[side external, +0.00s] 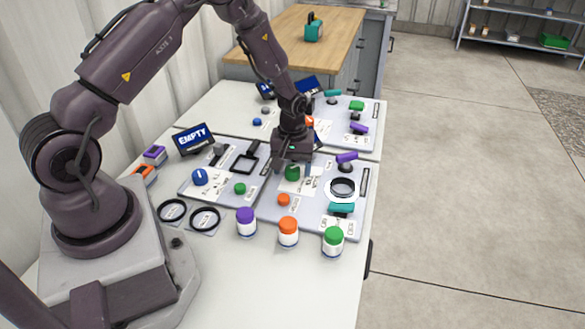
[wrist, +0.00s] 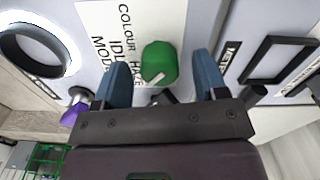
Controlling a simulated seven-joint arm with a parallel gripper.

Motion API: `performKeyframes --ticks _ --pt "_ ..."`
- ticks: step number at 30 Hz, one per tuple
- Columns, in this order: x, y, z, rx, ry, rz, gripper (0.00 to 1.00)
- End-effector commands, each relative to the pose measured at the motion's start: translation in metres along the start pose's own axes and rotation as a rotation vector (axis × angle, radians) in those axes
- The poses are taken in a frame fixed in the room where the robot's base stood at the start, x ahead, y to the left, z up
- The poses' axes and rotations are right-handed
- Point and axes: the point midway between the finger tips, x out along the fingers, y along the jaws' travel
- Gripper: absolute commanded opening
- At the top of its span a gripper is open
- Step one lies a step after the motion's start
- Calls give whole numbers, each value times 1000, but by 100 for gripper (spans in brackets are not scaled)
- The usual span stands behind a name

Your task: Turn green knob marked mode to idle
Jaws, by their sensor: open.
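The green mode knob (side external: 292,173) stands on a white label on the near right panel, right below my gripper (side external: 292,163). In the wrist view the green knob (wrist: 159,60) shows between the two blue fingers of my gripper (wrist: 161,68), with a gap on each side. My gripper is open and holds nothing. A white pointer mark is on the knob's lower edge in that view. The label (wrist: 122,35) beside it reads colour, haze, idle and mode; the text is partly cut off. How deep the fingers reach beside the knob is unclear.
On the same panel (side external: 315,215) are an orange knob (side external: 284,200), a black ring (side external: 342,187), a purple handle (side external: 347,157) and a teal handle (side external: 341,207). Purple (side external: 246,223), orange (side external: 288,232) and green-capped jars (side external: 333,242) stand in front. The table's front is mostly clear.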

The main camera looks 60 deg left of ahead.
Motion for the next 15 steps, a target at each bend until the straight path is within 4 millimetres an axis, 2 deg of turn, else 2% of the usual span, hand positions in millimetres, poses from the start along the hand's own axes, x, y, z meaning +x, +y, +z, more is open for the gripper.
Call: performKeyframes --ticks 3,11,12,15 --pt "7 0 0 0 0 1 66" --pt "8 0 0 0 1 1 66" --pt "8 0 0 0 1 1 63" --pt "8 0 0 0 1 1 40"
